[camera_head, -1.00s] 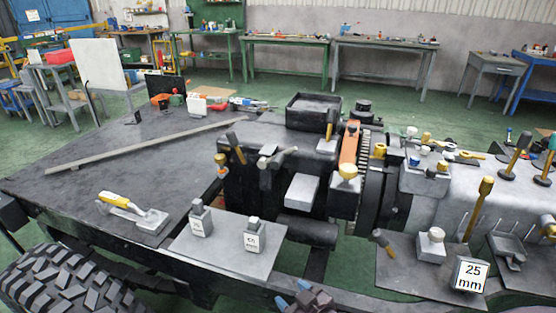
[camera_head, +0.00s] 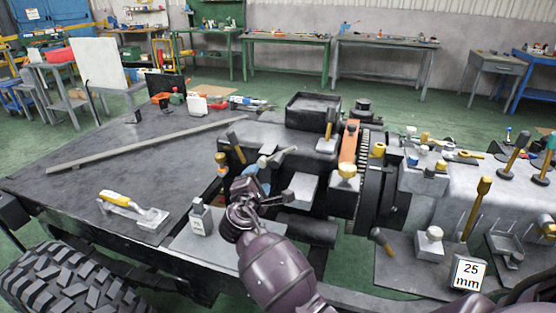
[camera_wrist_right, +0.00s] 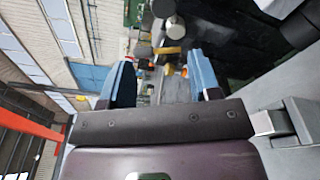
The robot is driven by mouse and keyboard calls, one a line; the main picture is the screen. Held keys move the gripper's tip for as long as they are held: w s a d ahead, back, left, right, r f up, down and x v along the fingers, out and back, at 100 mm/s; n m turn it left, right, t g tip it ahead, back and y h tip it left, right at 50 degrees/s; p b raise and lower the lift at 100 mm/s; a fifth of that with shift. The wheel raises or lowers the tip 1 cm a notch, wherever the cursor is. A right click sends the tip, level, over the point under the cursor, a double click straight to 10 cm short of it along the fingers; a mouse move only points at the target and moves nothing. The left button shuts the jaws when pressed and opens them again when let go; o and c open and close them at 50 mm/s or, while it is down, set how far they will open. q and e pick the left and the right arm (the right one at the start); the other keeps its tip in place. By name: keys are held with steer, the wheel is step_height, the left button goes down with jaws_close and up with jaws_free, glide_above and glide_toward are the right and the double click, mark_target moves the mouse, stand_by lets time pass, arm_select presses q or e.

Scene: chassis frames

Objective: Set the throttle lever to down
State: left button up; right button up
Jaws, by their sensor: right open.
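No lever carries a readable throttle label, so I cannot tell which one it is. My left gripper is not in view.
A yellow-handled tool (camera_head: 118,199) lies on the dark deck (camera_head: 75,195). A grey block (camera_head: 201,222) stands left of my forearm.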

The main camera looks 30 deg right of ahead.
mark_target(278, 160)
steer(key=w+d+n, duration=0.1)
steer(key=w+d, duration=0.1)
steer(key=d, duration=0.1)
steer(key=w+d+g+h, duration=0.1)
steer(key=d, duration=0.2)
steer(key=w+d+n+h+b, duration=0.1)
steer(key=w+d, duration=0.1)
steer(key=d, duration=0.2)
steer(key=shift+w+r+n, duration=0.1)
steer(key=shift+w+n, duration=0.2)
steer(key=shift+a, duration=0.1)
jaws_close()
stand_by(0.4)
